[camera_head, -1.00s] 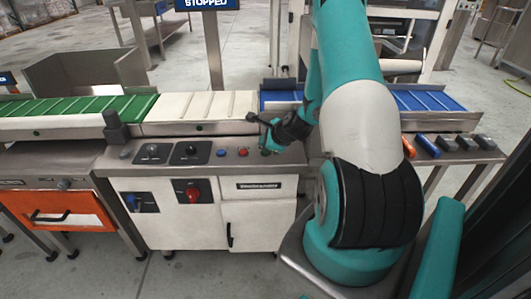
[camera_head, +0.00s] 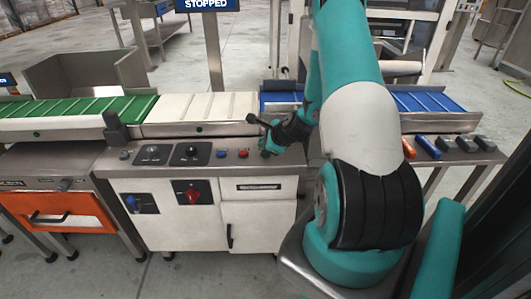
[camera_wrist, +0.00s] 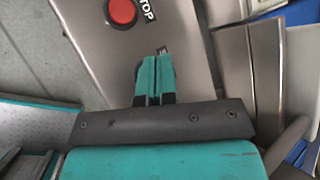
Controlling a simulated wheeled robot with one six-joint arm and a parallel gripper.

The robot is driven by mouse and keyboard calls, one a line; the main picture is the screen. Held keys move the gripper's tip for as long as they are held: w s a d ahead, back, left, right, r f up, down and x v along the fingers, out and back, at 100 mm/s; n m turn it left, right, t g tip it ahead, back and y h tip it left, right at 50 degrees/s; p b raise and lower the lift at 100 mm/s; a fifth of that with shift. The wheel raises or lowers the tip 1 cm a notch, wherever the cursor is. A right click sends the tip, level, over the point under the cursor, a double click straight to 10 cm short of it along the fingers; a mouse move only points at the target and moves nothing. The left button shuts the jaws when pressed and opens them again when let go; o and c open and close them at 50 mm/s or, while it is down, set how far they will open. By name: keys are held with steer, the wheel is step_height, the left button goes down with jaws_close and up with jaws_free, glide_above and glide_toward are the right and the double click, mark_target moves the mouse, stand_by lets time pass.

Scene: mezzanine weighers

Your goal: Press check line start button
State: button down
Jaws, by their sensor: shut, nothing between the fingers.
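The check line's control panel (camera_head: 205,158) is the steel top of a white cabinet. It carries a blue button (camera_head: 221,153), a red button (camera_head: 243,153) and black dials. In the wrist view the red button (camera_wrist: 122,10) sits beside the word STOP. My gripper (camera_head: 266,151) is at the panel's right end, just right of the red button. In the wrist view my gripper (camera_wrist: 160,54) is shut and empty, its teal fingers together over the steel panel. A start button is not clearly visible; the fingers cover the panel there. I cannot tell whether they touch it.
A blue sign (camera_head: 208,4) reads STOPPED. Green (camera_head: 80,108), white (camera_head: 205,107) and blue (camera_head: 425,101) belt sections run behind the panel. A small grey post (camera_head: 115,128) rises at its left. Orange, blue and grey blocks lie on a side shelf (camera_head: 470,156) at right.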

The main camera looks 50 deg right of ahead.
steer(key=shift+f, duration=0.1)
stand_by(0.7)
steer(key=shift+f, duration=0.3)
